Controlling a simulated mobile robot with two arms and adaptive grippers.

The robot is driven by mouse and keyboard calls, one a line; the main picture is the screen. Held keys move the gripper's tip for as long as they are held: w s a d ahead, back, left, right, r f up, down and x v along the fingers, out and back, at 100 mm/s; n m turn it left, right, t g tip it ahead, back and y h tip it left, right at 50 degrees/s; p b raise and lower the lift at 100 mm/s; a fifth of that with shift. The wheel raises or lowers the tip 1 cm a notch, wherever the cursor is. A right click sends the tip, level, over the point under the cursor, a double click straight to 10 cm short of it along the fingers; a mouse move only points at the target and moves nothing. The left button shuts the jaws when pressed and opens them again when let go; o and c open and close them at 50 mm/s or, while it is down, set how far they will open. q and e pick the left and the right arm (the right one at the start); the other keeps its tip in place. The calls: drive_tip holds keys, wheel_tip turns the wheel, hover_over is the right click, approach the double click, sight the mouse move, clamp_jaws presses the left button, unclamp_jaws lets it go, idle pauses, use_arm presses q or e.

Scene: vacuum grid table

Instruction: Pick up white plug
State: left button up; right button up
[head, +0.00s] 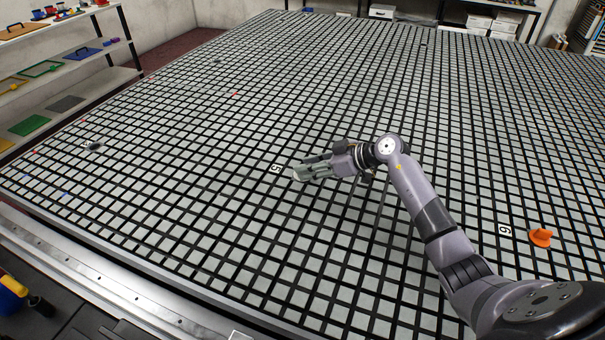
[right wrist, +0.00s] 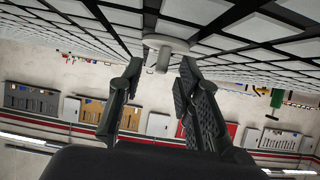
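The white plug (right wrist: 166,44) sits on the grid table, a round disc with a short stem, in the upper middle of the right wrist view, which looks upside down. In the head view the plug (head: 299,175) shows at the tip of my right gripper, partly covered by it. My right gripper (right wrist: 160,66) is open, its two dark fingertips on either side of the stem with gaps between. In the head view the right gripper (head: 310,169) reaches left, low over the table. My left gripper is not in view.
The black-and-grey grid table (head: 200,190) is mostly clear. An orange plug (head: 540,237) stands at right near a "6" label. A dark plug (head: 94,146) is at left and a small red one (head: 235,94) farther back. Shelves (head: 70,65) stand beyond the left edge.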

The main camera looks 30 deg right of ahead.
drive_tip(key=shift+c, duration=0.2)
clamp_jaws()
idle(0.4)
